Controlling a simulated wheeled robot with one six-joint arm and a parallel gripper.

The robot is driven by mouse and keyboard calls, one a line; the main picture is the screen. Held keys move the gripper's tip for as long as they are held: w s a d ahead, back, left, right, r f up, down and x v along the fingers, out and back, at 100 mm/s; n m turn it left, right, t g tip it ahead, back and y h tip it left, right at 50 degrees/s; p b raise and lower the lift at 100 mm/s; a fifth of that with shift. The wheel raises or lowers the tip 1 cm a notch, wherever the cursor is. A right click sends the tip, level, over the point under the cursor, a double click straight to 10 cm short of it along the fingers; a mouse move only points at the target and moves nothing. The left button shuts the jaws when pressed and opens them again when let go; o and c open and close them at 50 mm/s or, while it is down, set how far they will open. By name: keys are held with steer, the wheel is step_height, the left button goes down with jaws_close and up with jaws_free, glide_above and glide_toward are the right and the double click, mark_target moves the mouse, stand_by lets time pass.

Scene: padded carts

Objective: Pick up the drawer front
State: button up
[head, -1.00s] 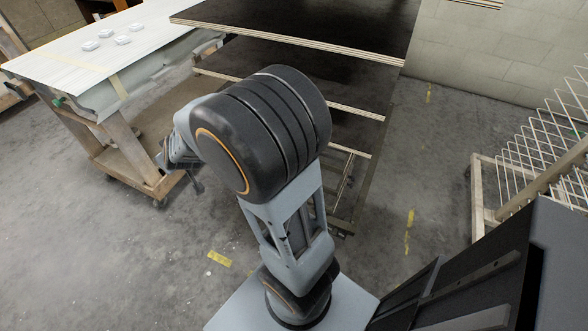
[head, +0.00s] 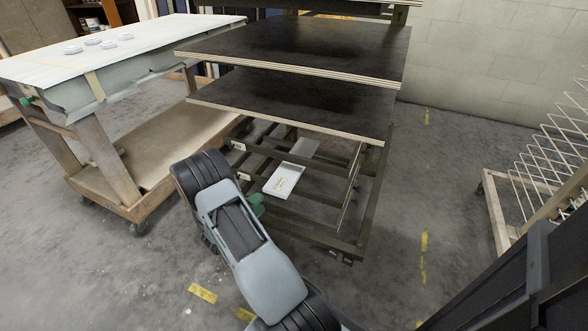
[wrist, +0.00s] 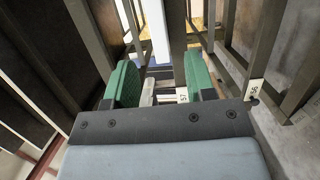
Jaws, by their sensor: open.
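In the head view a pale flat panel (head: 284,179), which looks like the drawer front, lies low inside the dark slatted rack (head: 352,200). It has faint writing near one end, and a rack bar crosses it. My gripper (head: 257,204) is at the rack's near left side, beside the panel's near end, mostly hidden by my arm. In the wrist view my gripper (wrist: 158,78) has its two green fingers apart. A pale strip (wrist: 157,35) runs away beyond them; I cannot tell if it is the same panel. I see nothing held.
Dark boards (head: 290,100) lie on the rack above the arm. Rack bars with number tags (wrist: 183,95) surround the fingers closely. A wooden cart (head: 135,200) with a white top stands left. A wire rack (head: 555,160) stands right. Grey floor between is clear.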

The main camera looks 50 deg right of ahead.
mark_target(275, 186)
steer(key=shift+w+d+b, duration=0.1)
steer(key=shift+d+b, duration=1.6)
steer(key=shift+d, duration=3.1)
steer(key=shift+r, duration=0.1)
jaws_close()
